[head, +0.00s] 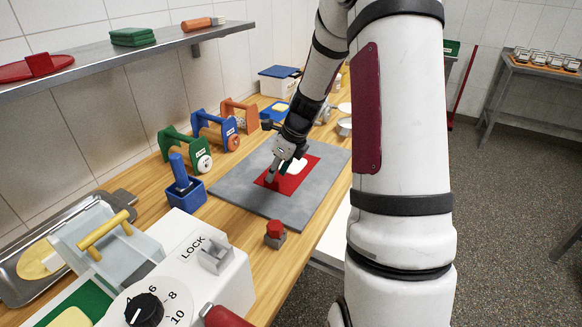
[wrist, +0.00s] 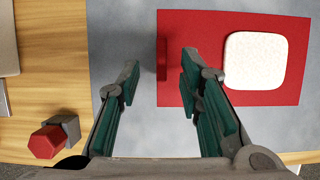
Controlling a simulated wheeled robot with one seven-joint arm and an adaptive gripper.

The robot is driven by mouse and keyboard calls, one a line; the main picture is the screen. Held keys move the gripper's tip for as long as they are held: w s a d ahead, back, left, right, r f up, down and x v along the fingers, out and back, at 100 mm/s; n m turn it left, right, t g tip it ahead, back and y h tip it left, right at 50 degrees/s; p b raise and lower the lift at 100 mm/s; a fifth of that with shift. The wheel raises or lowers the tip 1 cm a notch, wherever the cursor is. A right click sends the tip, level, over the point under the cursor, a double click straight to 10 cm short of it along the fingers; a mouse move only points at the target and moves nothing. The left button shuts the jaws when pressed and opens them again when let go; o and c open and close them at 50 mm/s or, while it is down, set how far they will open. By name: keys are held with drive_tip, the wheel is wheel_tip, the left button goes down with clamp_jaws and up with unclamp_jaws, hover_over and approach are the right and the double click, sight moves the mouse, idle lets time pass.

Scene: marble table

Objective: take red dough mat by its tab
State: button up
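The red dough mat (head: 288,186) lies flat on a grey slab, with a pale rounded-square piece of dough (head: 297,166) on it. In the wrist view the red mat (wrist: 205,28) fills the upper right, with the dough (wrist: 254,60) on its right part. Its upright red tab (wrist: 161,58) stands at the mat's left edge. My gripper (wrist: 160,78) is open and empty, its green-padded fingers to the left and right of the tab's line. The tab shows between the fingertips; I cannot tell the height gap. In the head view my gripper (head: 282,168) hangs over the mat and hides part of it.
The grey slab (head: 235,189) is mostly bare around the mat. A red-knobbed block (head: 275,234) stands at its near edge. Green (head: 185,147), blue (head: 217,130) and orange (head: 240,115) handled tools stand behind it. A blue holder (head: 186,192) stands to the left.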

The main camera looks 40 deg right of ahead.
drive_tip(key=x, duration=0.3)
drive_tip(key=shift+w+f, duration=0.15)
clamp_jaws()
